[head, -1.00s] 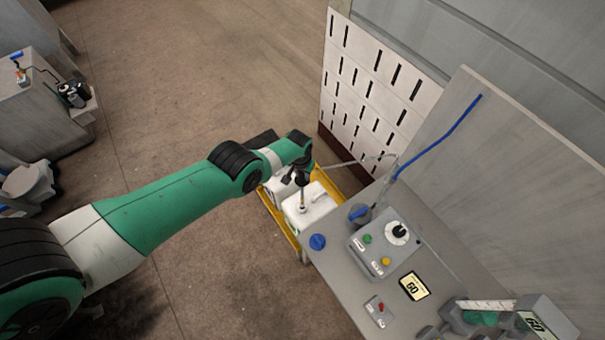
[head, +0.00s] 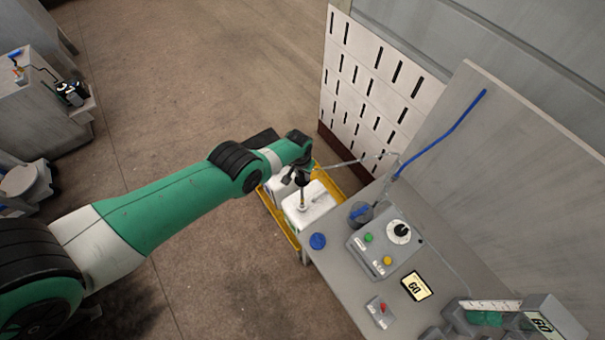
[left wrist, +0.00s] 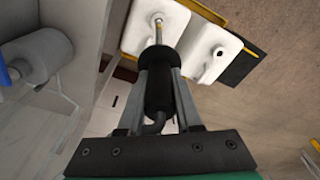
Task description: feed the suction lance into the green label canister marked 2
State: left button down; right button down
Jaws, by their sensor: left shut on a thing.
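My left gripper (head: 300,177) is shut on the dark grip of the suction lance (left wrist: 158,92), as the left wrist view shows. The lance points down, and its thin metal end meets the neck area of the nearer white canister (head: 312,203). Some green shows on that canister's side; the number cannot be read. I cannot tell whether the tip is inside the opening. The same canister is at the upper left of the pair in the left wrist view (left wrist: 138,30). A second white canister (left wrist: 208,48) with an open hole stands beside it. My right gripper is not in view.
The canisters stand in a yellow tray (head: 334,181). A grey bench (head: 345,283) to its right carries a control box (head: 378,246) and a blue cap (head: 318,241). A hose runs from the lance to the bench. A slotted white panel (head: 375,90) stands behind.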

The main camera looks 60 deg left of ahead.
pick_arm(q)
jog(key=shift+f+b, duration=1.95)
jog(key=shift+f, duration=0.2)
jog(key=shift+f, duration=0.1)
jog(key=shift+f+b, duration=2.9)
jog(key=shift+b, duration=0.1)
jog(key=shift+f+b, duration=2.95)
jog(key=shift+b, duration=0.05)
jog(key=shift+f+b, duration=3)
jog(key=shift+f, duration=0.05)
jog(key=shift+f+b, duration=2)
